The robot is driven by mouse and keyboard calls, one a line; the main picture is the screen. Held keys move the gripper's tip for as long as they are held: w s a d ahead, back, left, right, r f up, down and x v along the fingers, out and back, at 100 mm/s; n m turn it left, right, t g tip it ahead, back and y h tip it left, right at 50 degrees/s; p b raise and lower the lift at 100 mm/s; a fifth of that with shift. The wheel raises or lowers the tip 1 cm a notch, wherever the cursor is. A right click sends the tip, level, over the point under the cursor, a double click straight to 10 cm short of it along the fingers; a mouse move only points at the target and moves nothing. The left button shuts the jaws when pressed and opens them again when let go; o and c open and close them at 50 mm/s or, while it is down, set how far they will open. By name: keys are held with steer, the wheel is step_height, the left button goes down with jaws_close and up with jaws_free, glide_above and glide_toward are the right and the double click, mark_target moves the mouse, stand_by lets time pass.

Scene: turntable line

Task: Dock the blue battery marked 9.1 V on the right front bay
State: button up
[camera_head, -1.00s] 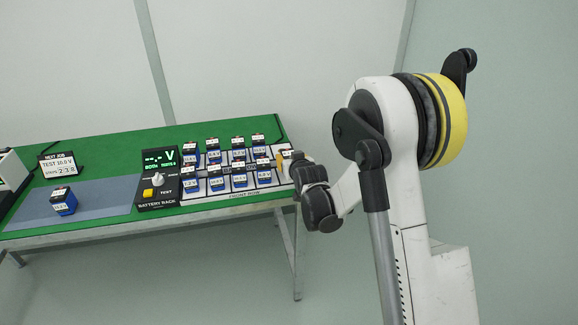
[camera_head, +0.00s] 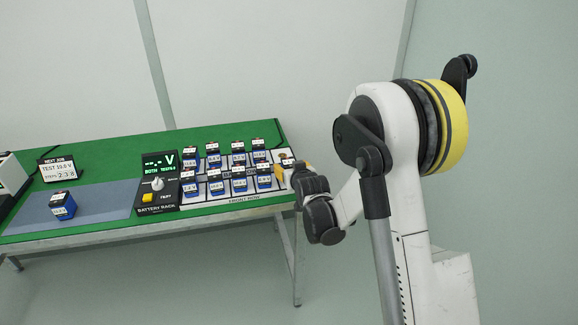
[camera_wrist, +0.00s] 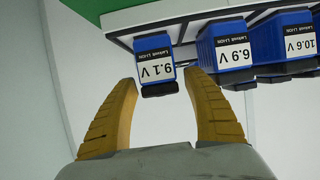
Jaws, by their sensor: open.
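The blue battery marked 9.1 V (camera_wrist: 155,66) faces me in the wrist view, its label upside down. It stands at the left end of a row there, beside the 6.9 V battery (camera_wrist: 233,52). In the head view the 9.1 V battery (camera_head: 287,161) is at the right end of the rack, partly hidden by my gripper (camera_head: 281,174). My gripper's yellow fingers (camera_wrist: 162,77) are open, tips either side of the battery's near end, with gaps showing. I cannot tell whether the battery is fully seated.
The battery rack (camera_head: 222,199) holds two rows of blue batteries, close to the left of my gripper. A lone blue battery (camera_head: 63,207) stands on the grey mat (camera_head: 105,199). A job sign (camera_head: 57,168) stands behind it. Free space lies right of the table.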

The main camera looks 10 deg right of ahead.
steer(key=s+r+g+p, duration=0.2)
steer(key=s+r, duration=0.5)
steer(key=s, duration=0.4)
steer(key=s+r+g+p, duration=0.1)
steer(key=s+r, duration=0.6)
steer(key=s, duration=0.5)
steer(key=s+g, duration=0.3)
steer(key=s, duration=1.4)
steer(key=shift+s+r+g, duration=0.25)
steer(key=shift+s+g, duration=0.05)
steer(key=shift+s, duration=0.1)
